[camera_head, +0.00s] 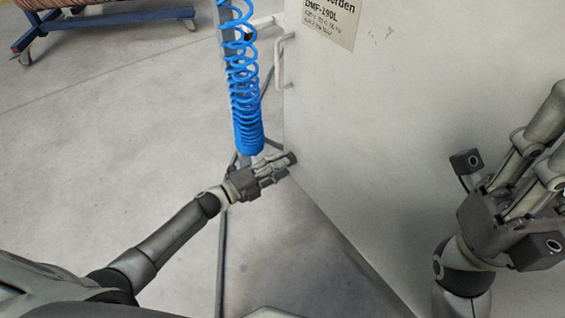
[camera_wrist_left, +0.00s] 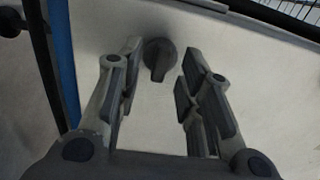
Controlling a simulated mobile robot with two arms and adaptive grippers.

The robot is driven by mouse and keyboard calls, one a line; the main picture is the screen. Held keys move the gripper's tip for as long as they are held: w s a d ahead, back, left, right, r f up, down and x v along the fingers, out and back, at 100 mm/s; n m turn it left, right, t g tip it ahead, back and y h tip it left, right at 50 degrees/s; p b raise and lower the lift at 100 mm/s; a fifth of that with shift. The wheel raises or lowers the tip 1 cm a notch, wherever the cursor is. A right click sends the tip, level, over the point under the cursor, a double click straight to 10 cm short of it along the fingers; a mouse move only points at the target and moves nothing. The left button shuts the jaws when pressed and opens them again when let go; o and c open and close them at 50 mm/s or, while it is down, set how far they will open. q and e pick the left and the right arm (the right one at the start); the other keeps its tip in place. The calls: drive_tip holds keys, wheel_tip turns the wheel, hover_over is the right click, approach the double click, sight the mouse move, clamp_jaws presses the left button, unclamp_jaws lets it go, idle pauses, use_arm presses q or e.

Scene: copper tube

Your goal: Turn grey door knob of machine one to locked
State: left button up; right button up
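The dark grey door knob (camera_wrist_left: 159,58) shows in the left wrist view on a pale machine panel. It is round with a grip bar that points down in that picture. My left gripper (camera_wrist_left: 157,75) is open, with its fingertips apart on either side of the knob; I cannot tell whether they touch it. In the head view my left gripper (camera_head: 287,164) is beside the edge of the pale machine (camera_head: 400,110), and the knob cannot be made out there. My right gripper (camera_head: 508,195) is in front of the machine at the right; its fingers are partly cut off.
A blue coiled hose (camera_head: 243,90) hangs close to my left gripper, along a grey post. A pale handle (camera_head: 281,62) sticks out from the machine's edge. A cart (camera_head: 100,20) stands far left. The floor at the left is clear.

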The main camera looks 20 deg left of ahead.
use_arm(q)
drive_tip(key=v, duration=1)
drive_tip(key=shift+a, duration=0.15)
